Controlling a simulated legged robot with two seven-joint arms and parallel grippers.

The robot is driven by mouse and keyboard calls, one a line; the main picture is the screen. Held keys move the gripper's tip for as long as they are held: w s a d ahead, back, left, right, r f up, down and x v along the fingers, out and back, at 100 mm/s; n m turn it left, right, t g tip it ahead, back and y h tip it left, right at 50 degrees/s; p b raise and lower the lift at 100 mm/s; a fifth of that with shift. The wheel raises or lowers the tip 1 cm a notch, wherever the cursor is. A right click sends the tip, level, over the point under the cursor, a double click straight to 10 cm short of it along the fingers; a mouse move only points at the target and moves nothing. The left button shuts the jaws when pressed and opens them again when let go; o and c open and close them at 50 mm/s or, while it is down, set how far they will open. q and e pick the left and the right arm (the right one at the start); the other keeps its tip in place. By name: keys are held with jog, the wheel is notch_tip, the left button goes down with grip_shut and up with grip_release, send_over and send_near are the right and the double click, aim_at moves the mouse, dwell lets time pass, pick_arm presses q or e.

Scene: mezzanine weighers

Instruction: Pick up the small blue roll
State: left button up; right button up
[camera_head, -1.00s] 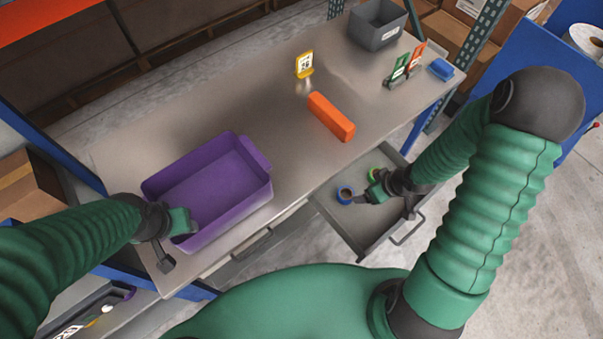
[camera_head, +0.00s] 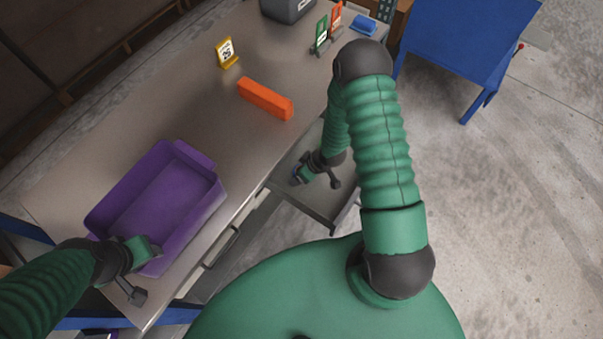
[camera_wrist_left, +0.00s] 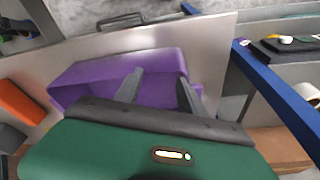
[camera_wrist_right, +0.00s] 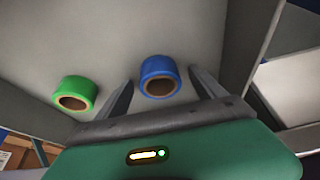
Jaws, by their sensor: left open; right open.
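The small blue roll (camera_wrist_right: 160,68) lies in the open drawer (camera_head: 330,207), seen in the right wrist view between and beyond my right gripper's fingers. My right gripper (camera_wrist_right: 165,95) is open and empty, reaching down into the drawer; it also shows in the head view (camera_head: 302,176), where it hides most of the roll. A green roll (camera_wrist_right: 72,88) lies in the drawer left of the blue one, outside the fingers. My left gripper (camera_wrist_left: 160,85) is open and empty at the purple bin (camera_wrist_left: 80,75); it also shows in the head view (camera_head: 150,262).
An orange block (camera_head: 265,98) lies on the metal table (camera_head: 190,110). A yellow number sign (camera_head: 227,52), green sign (camera_head: 321,35), grey bin (camera_head: 288,8) and blue block (camera_head: 363,25) stand farther back. A blue cart (camera_head: 465,45) stands right. Drawer walls surround the rolls.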

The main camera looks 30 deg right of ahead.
jog(key=shift+w+d+f, duration=0.2)
jog(key=shift+w+f, duration=0.05)
jog(key=shift+f, duration=0.1)
jog(key=shift+s+a+r, duration=0.1)
jog(key=shift+a, duration=0.2)
jog(key=c, duration=0.8)
jog(key=shift+d, duration=0.15)
jog(key=c, duration=0.7)
